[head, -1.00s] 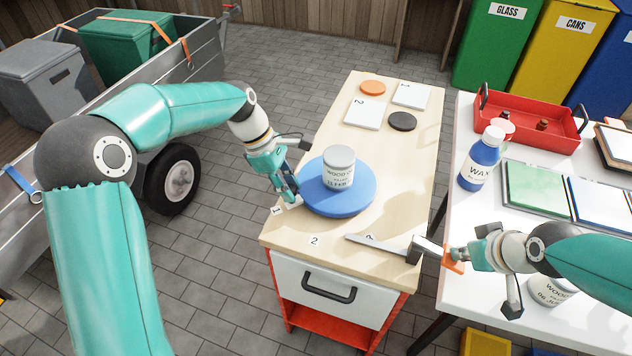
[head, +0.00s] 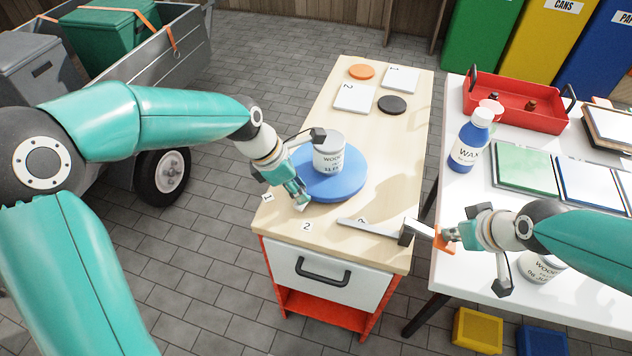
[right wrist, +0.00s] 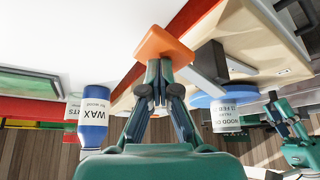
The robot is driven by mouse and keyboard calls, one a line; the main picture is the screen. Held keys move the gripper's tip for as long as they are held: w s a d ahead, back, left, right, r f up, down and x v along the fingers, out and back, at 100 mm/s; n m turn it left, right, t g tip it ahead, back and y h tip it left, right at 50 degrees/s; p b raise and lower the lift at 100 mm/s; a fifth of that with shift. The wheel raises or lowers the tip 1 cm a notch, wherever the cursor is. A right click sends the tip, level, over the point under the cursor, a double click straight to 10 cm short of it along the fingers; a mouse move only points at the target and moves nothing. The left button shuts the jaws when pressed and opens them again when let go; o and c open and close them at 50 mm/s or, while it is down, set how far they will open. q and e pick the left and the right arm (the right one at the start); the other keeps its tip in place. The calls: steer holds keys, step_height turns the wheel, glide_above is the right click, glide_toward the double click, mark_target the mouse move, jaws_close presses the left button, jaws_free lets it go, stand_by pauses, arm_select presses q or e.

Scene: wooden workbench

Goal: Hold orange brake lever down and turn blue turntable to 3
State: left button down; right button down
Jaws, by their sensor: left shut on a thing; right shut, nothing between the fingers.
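The blue turntable (head: 345,190) lies on the small wooden workbench (head: 385,145) with a white labelled tin (head: 329,153) standing on it. My left gripper (head: 302,203) is shut at the turntable's front left edge, near a small white pointer; what it grips there is mostly hidden by the fingers. The pointer is between number tags 1 (head: 267,198) and 2 (head: 306,226), closer to 2. A third tag (head: 362,220) is partly covered by the lever's grey bar (head: 372,228). My right gripper (right wrist: 163,75) is shut and empty, its fingertips against the orange lever pad (right wrist: 163,43).
White tiles (head: 355,97), an orange disc (head: 361,72) and a black disc (head: 392,104) lie at the back of the bench. The white table on the right holds a blue wax bottle (head: 470,142), a red tray (head: 520,103) and flat panels (head: 530,166).

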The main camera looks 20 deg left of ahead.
arm_select(q)
steer(key=shift+s+d+n+t, duration=0.15)
steer(key=shift+d+n+t, duration=0.15)
steer(key=shift+d+n, duration=0.75)
steer(key=shift+d+n+t+y, duration=0.3)
steer(key=shift+d+n+y, duration=0.1)
steer(key=shift+d+n, duration=0.6)
steer(key=shift+d, duration=0.15)
steer(key=c, duration=0.9)
jaws_free()
steer(key=shift+c, duration=0.2)
steer(key=shift+r, duration=0.1)
steer(key=v, duration=1.1)
steer(key=shift+r, duration=0.35)
steer(key=shift+s, duration=0.1)
